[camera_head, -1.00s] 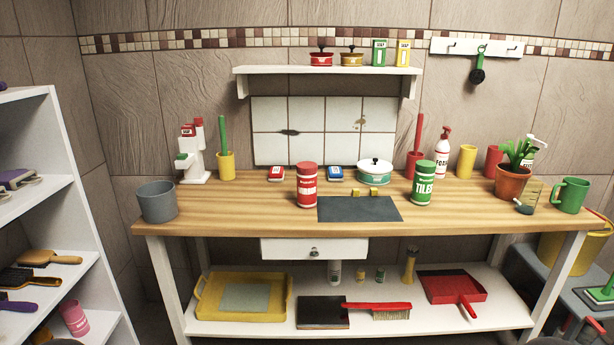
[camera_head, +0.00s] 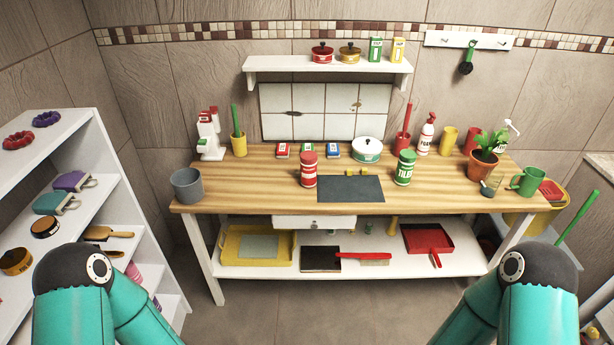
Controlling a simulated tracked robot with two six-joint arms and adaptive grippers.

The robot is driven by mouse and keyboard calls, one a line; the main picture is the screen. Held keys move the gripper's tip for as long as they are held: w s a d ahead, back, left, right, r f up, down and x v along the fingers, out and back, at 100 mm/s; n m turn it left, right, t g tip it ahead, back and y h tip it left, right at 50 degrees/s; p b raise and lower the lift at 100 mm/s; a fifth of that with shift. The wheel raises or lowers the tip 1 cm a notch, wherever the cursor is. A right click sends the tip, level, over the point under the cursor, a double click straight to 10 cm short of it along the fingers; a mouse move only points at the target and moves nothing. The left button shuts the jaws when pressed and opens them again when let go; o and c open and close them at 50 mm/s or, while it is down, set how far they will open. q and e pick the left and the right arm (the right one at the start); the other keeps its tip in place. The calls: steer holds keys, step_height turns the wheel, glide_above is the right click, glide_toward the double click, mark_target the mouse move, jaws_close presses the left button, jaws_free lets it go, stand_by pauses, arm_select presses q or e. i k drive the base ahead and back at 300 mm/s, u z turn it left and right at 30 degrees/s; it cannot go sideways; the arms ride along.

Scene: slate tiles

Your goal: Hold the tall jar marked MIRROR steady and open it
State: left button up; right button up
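A tall red jar (camera_head: 308,172) with a red lid and a white label stands upright on the wooden workbench (camera_head: 250,192), left of the dark mat. Its lettering is too small to read. A similar tall green jar (camera_head: 404,168) with a green lid stands right of the mat, and its label reads TILES. Both lids sit on their jars. Teal links of my two arms show at the lower left and lower right, well in front of the bench. Neither gripper is in view.
A dark mat (camera_head: 350,189) lies between the jars, with small yellow blocks (camera_head: 356,172) behind it. A grey bucket (camera_head: 188,186) stands at the bench's left end. A plant pot (camera_head: 481,169) and green mug (camera_head: 526,181) stand right. White shelves (camera_head: 88,215) rise at left.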

mark_target(308, 171)
steer(key=u, duration=0.15)
steer(key=k, duration=0.3)
steer(key=u, duration=0.45)
steer(key=i, duration=2.15)
steer(key=z, duration=0.65)
